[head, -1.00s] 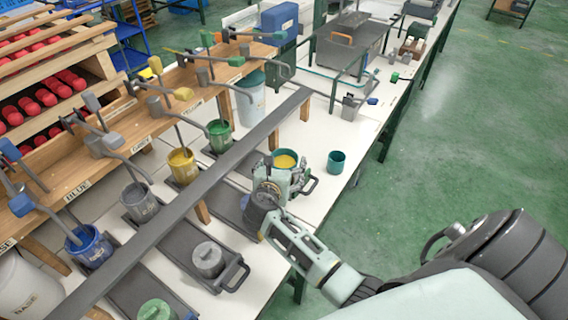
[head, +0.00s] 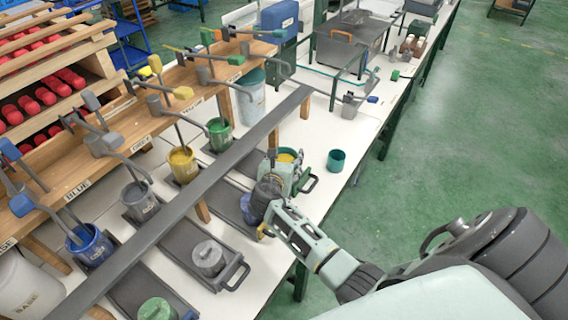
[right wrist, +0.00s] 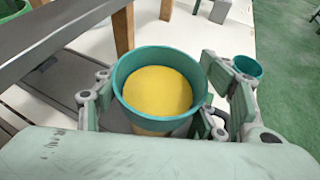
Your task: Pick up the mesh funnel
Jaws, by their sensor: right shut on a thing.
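A round teal-rimmed vessel with a flat yellow inside (right wrist: 188,130) fills the middle of the right wrist view. It also shows in the head view (head: 288,154), partly hidden by my right gripper (head: 284,168). The fingers of this gripper (right wrist: 157,88) stand on both sides of the vessel and are shut on it, near the white table's front edge. I cannot tell whether the yellow is mesh or paint, or whether the vessel is lifted. No other clear mesh funnel shows. My left gripper is out of view.
A small teal cup (head: 336,160) stands close by on the right. A long grey rail (head: 240,146) runs past on the left. Paint buckets, such as the yellow one (head: 183,165), stand behind it. A handled grey tray (head: 232,278) lies nearer.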

